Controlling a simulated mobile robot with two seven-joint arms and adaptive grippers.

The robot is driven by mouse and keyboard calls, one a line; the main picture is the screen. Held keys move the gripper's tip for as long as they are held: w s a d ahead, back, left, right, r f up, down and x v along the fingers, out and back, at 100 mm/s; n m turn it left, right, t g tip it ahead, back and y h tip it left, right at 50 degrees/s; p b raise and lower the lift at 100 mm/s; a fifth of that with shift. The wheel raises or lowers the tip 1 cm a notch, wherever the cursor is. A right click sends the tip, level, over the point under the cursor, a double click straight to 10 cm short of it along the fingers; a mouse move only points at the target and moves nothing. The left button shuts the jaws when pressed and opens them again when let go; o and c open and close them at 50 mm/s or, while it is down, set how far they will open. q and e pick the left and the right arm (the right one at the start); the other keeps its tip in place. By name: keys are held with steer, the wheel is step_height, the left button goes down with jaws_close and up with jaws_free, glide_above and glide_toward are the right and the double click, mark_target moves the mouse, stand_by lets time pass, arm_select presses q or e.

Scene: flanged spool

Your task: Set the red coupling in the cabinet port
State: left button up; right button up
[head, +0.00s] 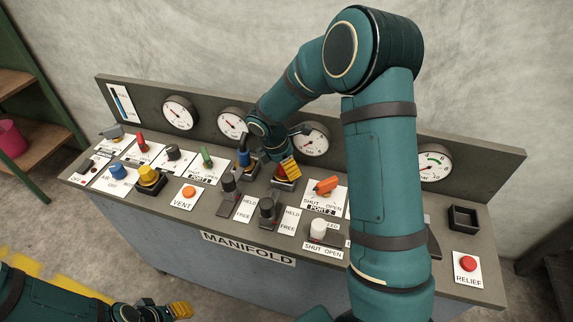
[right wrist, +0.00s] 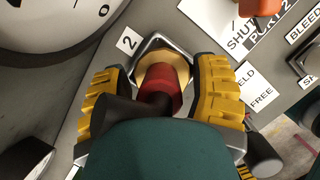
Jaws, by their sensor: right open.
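The red coupling (right wrist: 168,82) sits in a grey square port (right wrist: 157,42) beside a "2" label in the right wrist view. A tan ring shows at its far end and a dark grey part covers some of it. In the head view little of the red coupling (head: 282,184) shows below my gripper. My right gripper (head: 290,168) is open, its yellow fingers on either side of the coupling in the right wrist view (right wrist: 165,90). Whether they touch it, and how deep it sits, I cannot tell. My left gripper (head: 181,310) is low at the left, away from the panel; its opening is unclear.
Dark levers (head: 229,187) marked HELD and FREE and an orange handle (head: 326,186) are close by. Gauges (head: 312,138) line the back panel. My right arm hides part of the panel.

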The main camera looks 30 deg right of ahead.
mark_target(275, 176)
steer(key=p+v, duration=0.2)
steer(key=v, duration=1)
steer(key=shift+r, duration=0.2)
stand_by(0.4)
